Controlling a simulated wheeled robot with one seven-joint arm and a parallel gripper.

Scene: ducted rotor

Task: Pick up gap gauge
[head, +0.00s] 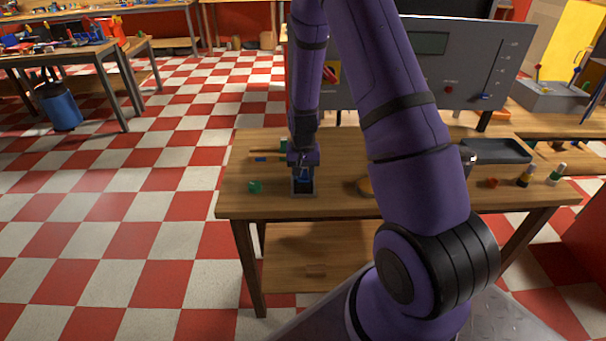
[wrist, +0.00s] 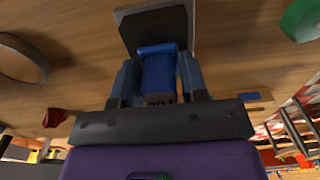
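A blue block, which I take to be the gap gauge, sits between the fingers in the wrist view (wrist: 158,72) and shows as a small blue patch under my gripper in the head view (head: 303,176). Its far end is at a dark square holder (head: 303,189), also in the wrist view (wrist: 152,27). My gripper (wrist: 160,75) points down at the holder, with one finger on each side of the block. A thin strip shows beside the right finger near its base; whether both fingers press on the block is unclear.
On the wooden bench (head: 340,208) are a green piece (head: 255,187) left of the holder, a round yellowish object (head: 365,187) partly behind my arm, a dark tray (head: 497,151) and small bottles (head: 525,175) at right. A grey control panel (head: 465,60) stands behind.

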